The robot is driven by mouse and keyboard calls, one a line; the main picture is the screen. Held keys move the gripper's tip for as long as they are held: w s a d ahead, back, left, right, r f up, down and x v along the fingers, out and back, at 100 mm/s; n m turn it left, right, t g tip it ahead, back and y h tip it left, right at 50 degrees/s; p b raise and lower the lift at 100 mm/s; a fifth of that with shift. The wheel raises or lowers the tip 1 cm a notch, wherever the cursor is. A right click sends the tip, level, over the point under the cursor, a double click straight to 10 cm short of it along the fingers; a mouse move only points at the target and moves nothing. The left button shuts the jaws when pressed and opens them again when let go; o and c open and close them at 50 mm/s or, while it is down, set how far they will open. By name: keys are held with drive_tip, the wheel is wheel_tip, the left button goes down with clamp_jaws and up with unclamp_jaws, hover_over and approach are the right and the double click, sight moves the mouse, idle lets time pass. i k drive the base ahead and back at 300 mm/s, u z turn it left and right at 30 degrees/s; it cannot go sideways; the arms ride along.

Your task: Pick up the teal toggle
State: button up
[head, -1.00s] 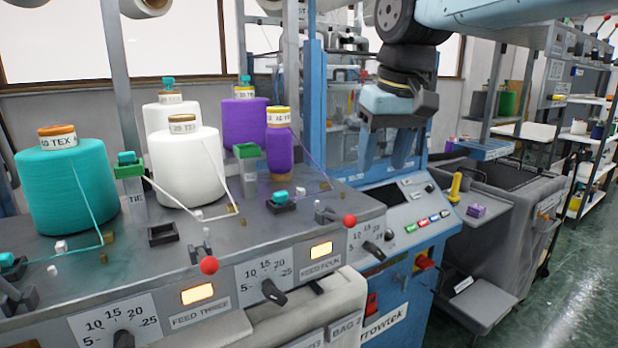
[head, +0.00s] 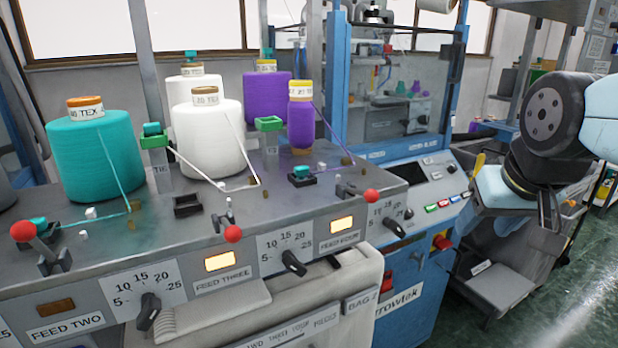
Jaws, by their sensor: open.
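Small teal pieces show in the head view, and I cannot tell which one is the toggle. One teal piece (head: 302,170) sits in a black square holder at the back right of the machine top. Another teal piece (head: 38,223) lies at the left, near a red-knobbed lever. A third teal piece (head: 152,129) stands on top of a green-collared post. My gripper (head: 476,240) is at the right, off the machine's end and well away from all of these. It is open and holds nothing that I can see; its fingers are partly unclear against the background.
A teal cone (head: 95,155), white cone (head: 210,138) and purple spools (head: 301,120) crowd the back of the machine top (head: 120,262). Red-knobbed levers (head: 232,233) line its front edge. An empty black holder (head: 187,205) sits mid-top. A control panel (head: 425,195) adjoins the right end.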

sight(153, 129)
drive_tip(key=z, duration=1.7)
drive_tip(key=i, duration=0.05)
drive_tip(key=u, duration=3)
